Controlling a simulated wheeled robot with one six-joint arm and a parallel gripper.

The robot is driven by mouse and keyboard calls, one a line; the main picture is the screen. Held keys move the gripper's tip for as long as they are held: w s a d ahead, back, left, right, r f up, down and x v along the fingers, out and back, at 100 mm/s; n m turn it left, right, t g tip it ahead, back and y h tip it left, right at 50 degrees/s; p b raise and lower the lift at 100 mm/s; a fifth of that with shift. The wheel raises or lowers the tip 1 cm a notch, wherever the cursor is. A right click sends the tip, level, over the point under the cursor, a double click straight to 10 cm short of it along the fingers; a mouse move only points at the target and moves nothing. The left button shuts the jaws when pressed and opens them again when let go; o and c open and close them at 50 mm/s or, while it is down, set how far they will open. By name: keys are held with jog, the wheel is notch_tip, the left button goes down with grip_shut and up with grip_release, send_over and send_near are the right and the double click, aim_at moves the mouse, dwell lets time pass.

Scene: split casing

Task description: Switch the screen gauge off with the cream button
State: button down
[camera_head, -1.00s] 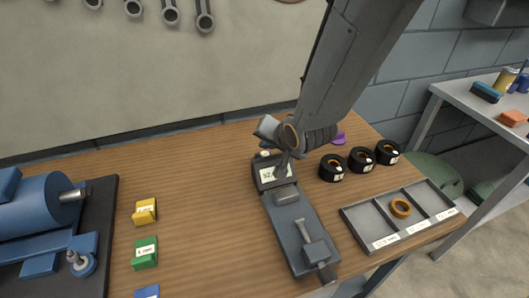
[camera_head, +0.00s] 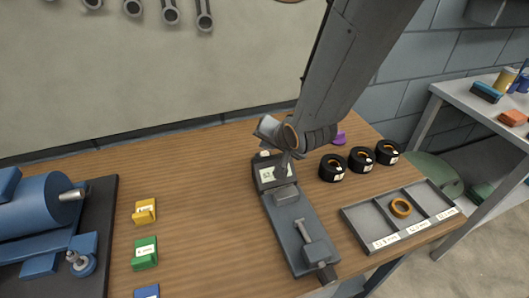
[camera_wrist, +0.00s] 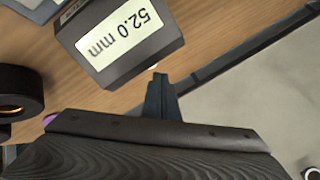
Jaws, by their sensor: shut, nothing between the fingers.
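The screen gauge (camera_head: 297,232) is a long dark grey device lying on the wooden bench. Its pale screen is lit and reads 52.0 mm in the wrist view (camera_wrist: 122,38). The cream button (camera_head: 264,153) shows at the gauge's far end, behind the screen. My gripper (camera_head: 283,175) is shut and empty, pointing down by the screen end of the gauge. In the wrist view my gripper (camera_wrist: 160,78) is just past the end of the gauge's housing, with a small pale bit at its tip. I cannot tell whether it touches the button.
Several black rings (camera_head: 332,169) stand right of the gauge. A grey divided tray (camera_head: 347,212) holds an orange ring (camera_head: 401,208). Yellow (camera_head: 145,211) and green (camera_head: 145,252) blocks lie left, near a blue machine (camera_head: 35,215). Bench between blocks and gauge is clear.

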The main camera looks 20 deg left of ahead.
jog(key=shift+f, duration=0.4)
jog(key=shift+f+b, duration=0.4)
jog(key=shift+b, duration=0.05)
dwell(0.5)
jog(key=shift+r+p, duration=0.7)
jog(key=shift+r, duration=0.2)
jog(key=shift+r, duration=0.1)
notch_tip(320, 180, up, 6)
jog(key=p, duration=0.4)
jog(key=shift+p, duration=0.4)
